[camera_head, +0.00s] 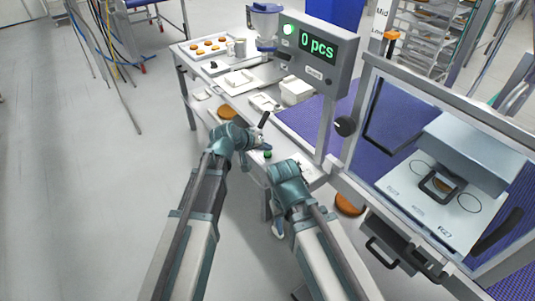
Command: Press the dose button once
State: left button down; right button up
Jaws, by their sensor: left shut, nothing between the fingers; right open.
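A small green button (268,154) sits near the front end of the white bench. I take it for the dose button; no label on it can be read. My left gripper (265,144) is shut and empty, just above and left of the button in the picture; whether it touches cannot be told. My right gripper (278,229) hangs lower, pointing down by the bench's front end, open and apart from the button. The hopper (266,25) of a filling machine stands further back on the bench.
White trays (240,80) and a white box (296,90) stand on the bench. A tray of round orange-brown pieces (208,46) is at its back. A framed machine (470,150) with clear panels stands close on the right.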

aim_at(266, 155)
pick_arm(q)
jog(key=shift+f, duration=0.2)
jog(key=shift+f+b, duration=0.6)
jog(key=shift+b, duration=0.05)
dwell(0.6)
jog(key=shift+r, duration=0.1)
jog(key=shift+r+p, duration=0.95)
jog(key=shift+p, duration=0.05)
notch_tip(266, 155, up, 5)
jog(key=p, duration=0.5)
dwell(0.7)
